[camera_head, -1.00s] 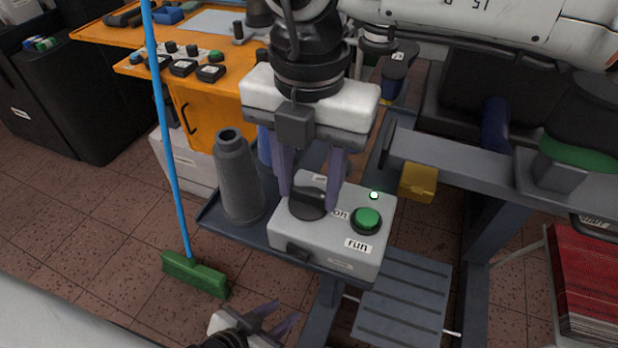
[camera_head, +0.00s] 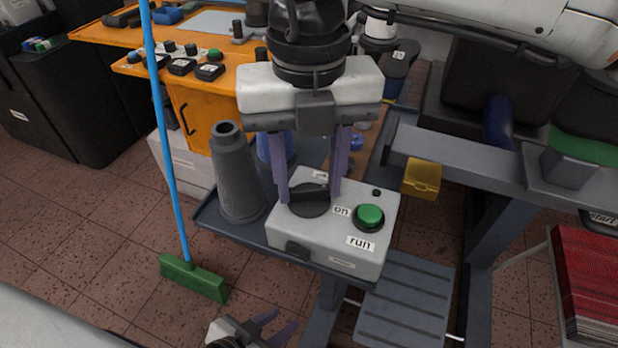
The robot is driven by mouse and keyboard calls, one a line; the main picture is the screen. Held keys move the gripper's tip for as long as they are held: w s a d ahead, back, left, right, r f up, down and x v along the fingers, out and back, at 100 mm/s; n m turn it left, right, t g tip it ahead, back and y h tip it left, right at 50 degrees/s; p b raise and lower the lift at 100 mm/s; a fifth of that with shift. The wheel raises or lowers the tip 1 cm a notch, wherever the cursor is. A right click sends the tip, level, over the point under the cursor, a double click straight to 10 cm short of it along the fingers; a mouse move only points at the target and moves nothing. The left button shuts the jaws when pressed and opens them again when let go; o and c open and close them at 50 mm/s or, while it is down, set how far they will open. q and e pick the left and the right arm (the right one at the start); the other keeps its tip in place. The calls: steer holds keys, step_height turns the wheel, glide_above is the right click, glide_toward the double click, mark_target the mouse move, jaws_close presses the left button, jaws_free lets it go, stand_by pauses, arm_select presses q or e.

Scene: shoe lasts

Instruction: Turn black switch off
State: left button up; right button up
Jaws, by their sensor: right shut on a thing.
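A grey control box (camera_head: 336,252) stands on a dark tray shelf. The black rotary switch (camera_head: 309,200) is on its top left, next to an "on" label. A green button (camera_head: 368,217) with a "run" label is on its right. A small lamp (camera_head: 376,193) behind the button is dark. My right gripper (camera_head: 309,196) points down from above and is shut on the black switch, one finger at each end of its handle. My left gripper (camera_head: 283,325) is open and empty at the bottom edge, apart from the box.
A grey cone (camera_head: 236,175) stands on the dark tray (camera_head: 212,217) close left of the box. A green broom (camera_head: 193,277) with a blue handle stands at left. An orange workbench (camera_head: 200,110) is behind. A yellow box (camera_head: 421,178) hangs at right.

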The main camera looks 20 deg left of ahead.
steer(key=n, duration=0.5)
steer(key=shift+n, duration=0.3)
steer(key=n, duration=0.3)
steer(key=shift+r, duration=0.1)
steer(key=shift+n, duration=1.6)
steer(key=o, duration=1.1)
steer(key=shift+c, duration=0.2)
